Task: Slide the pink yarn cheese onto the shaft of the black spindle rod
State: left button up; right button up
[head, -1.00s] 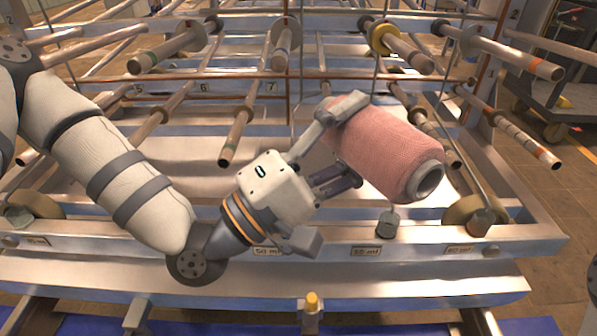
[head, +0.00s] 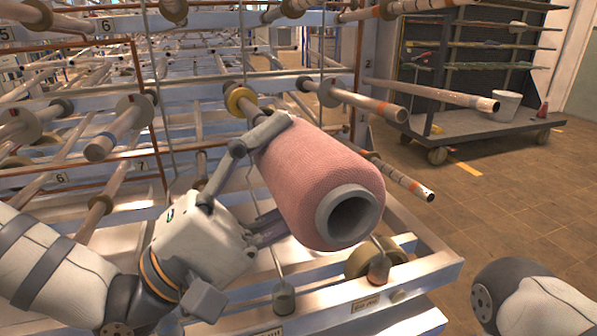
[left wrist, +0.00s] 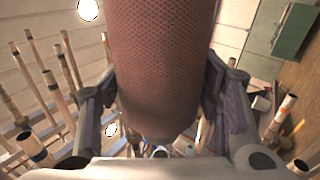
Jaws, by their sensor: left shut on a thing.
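The pink yarn cheese (head: 318,180) is in the middle of the head view, held in the air and tilted, the open end of its grey core (head: 349,216) facing me. My left gripper (head: 262,180) is shut around its side. In the left wrist view the cheese (left wrist: 160,60) lies between the two fingers. I cannot tell which of the several spindle rods is the black one. A rod with a yellow disc (head: 240,98) runs behind the cheese and is partly hidden by it. My right gripper is out of view.
Bare rods (head: 368,103) of the rack stick out around the cheese, one just above and right of it. Another rod (head: 402,180) ends to its right. A shelf cart (head: 470,122) stands at the back right. The tiled floor (head: 520,190) at right is clear.

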aim_at(256, 122)
pick_arm(q)
jog(key=shift+w+a+f+b, duration=0.1)
jog(key=shift+w+a+b, duration=0.15)
jog(key=shift+w, duration=0.65)
jog(key=shift+w+a+f+b, duration=0.1)
jog(key=shift+w+a, duration=0.25)
jog(key=shift+w, duration=0.5)
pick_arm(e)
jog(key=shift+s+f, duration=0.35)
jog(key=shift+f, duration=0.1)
pick_arm(q)
jog(key=shift+r, duration=0.1)
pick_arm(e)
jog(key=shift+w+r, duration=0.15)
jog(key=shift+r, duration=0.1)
pick_arm(q)
jog(key=w+a+b, duration=0.1)
jog(key=w+a, duration=0.1)
jog(key=w, duration=0.4)
jog(key=shift+w+f+b, duration=0.35)
jog(key=shift+w+f, duration=0.05)
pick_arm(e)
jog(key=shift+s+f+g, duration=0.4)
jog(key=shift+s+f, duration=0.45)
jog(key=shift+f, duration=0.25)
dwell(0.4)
